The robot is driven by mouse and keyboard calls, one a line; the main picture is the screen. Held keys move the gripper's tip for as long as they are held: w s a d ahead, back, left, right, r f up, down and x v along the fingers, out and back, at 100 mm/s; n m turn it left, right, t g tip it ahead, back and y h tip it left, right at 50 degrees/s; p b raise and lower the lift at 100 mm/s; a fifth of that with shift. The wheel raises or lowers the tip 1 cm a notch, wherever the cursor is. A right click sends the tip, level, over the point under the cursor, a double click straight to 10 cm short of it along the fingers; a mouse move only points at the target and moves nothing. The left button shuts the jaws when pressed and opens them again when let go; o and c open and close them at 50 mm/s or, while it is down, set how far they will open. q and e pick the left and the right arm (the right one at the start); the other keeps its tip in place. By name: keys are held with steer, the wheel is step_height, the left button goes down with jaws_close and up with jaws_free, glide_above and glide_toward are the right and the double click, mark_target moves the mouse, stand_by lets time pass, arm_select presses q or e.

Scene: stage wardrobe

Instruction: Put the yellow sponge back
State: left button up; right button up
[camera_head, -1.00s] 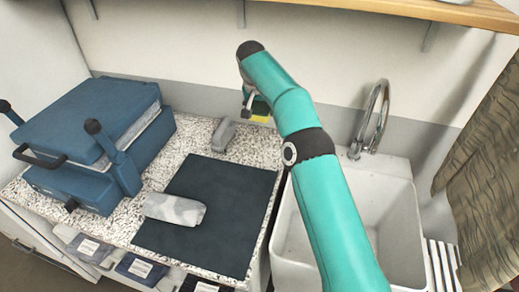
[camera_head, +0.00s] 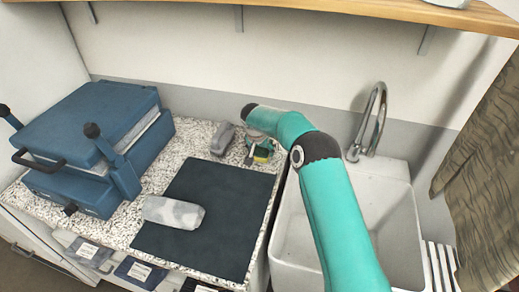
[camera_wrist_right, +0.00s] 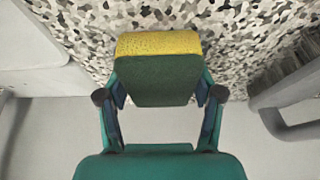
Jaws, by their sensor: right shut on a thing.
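The yellow sponge (camera_head: 262,154) has a dark green side and is at the back right of the speckled counter (camera_head: 196,136), near the sink. My right gripper (camera_head: 258,146) is shut on it, partly covering it in the head view. In the right wrist view the sponge (camera_wrist_right: 158,44) sits between the two fingers (camera_wrist_right: 160,93), yellow edge farthest from the palm, with speckled counter beyond it. I cannot tell whether the sponge touches the counter. My left gripper is not in view.
A grey block-like object (camera_head: 222,138) stands just left of the sponge. A dark mat (camera_head: 215,225) with a grey-white roll (camera_head: 173,212) lies in front. A blue press-like machine (camera_head: 85,130) is on the left. The white sink (camera_head: 287,245) and its tap (camera_head: 378,120) are right.

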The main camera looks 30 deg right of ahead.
steer(key=shift+f, duration=0.2)
steer(key=o, duration=1)
steer(key=shift+r, duration=0.1)
steer(key=shift+r, duration=0.15)
steer(key=shift+s+a+r, duration=0.1)
steer(key=shift+a+r, duration=0.05)
steer(key=shift+r, duration=0.05)
steer(key=b+v, duration=0.2)
steer(key=v, duration=0.9)
steer(key=shift+s+r+b, duration=0.15)
steer(key=shift+r+b, duration=0.05)
steer(key=shift+b, duration=0.15)
steer(key=shift+f, duration=0.1)
